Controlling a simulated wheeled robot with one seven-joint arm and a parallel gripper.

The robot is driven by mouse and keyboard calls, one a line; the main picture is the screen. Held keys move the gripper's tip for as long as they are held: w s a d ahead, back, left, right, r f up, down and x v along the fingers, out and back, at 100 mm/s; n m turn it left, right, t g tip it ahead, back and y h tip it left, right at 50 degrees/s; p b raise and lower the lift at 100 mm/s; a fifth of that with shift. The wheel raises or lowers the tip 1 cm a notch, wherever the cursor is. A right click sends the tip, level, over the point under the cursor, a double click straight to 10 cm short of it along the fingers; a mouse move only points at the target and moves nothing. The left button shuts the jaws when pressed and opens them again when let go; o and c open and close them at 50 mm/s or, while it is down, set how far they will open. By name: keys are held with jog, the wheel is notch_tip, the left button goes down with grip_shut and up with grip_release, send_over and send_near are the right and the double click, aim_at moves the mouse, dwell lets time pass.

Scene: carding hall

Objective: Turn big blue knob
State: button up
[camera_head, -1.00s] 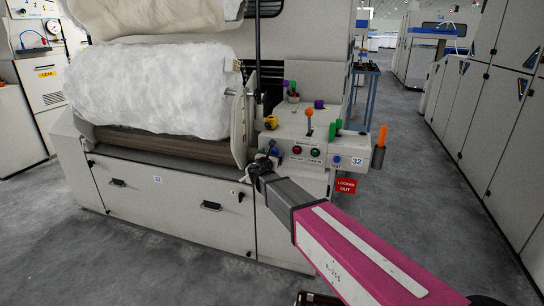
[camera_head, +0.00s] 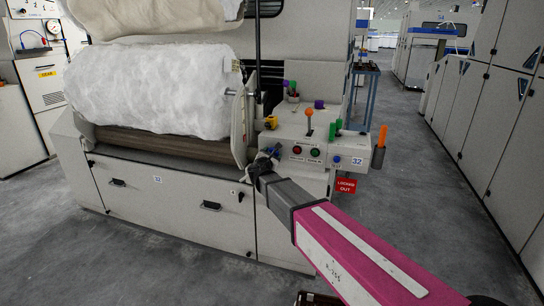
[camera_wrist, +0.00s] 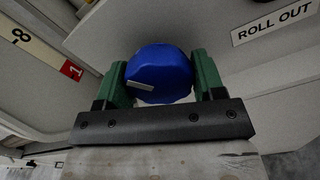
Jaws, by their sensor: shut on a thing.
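The big blue knob (camera_wrist: 160,72) fills the middle of the wrist view, a faceted round knob with a pale index mark on its lower left. My gripper (camera_wrist: 163,78) has its green fingers on both sides of the knob and is shut on it. In the head view my gripper (camera_head: 266,160) reaches the left front of the control box (camera_head: 335,146), and the knob there is mostly hidden behind the gripper.
A "ROLL OUT" label (camera_wrist: 276,22) and a scale plate with a red "1" (camera_wrist: 71,70) flank the knob. The box carries red (camera_head: 297,149) and green (camera_head: 315,152) buttons and an orange-topped lever (camera_head: 309,114). A white fibre roll (camera_head: 150,90) lies left. The right aisle floor (camera_head: 420,190) is clear.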

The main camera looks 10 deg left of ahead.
jog(key=shift+m, duration=2.3)
jog(key=o, duration=0.9)
jog(key=s, duration=1)
jog(key=shift+s+a, duration=0.35)
jog(key=shift+a, duration=0.05)
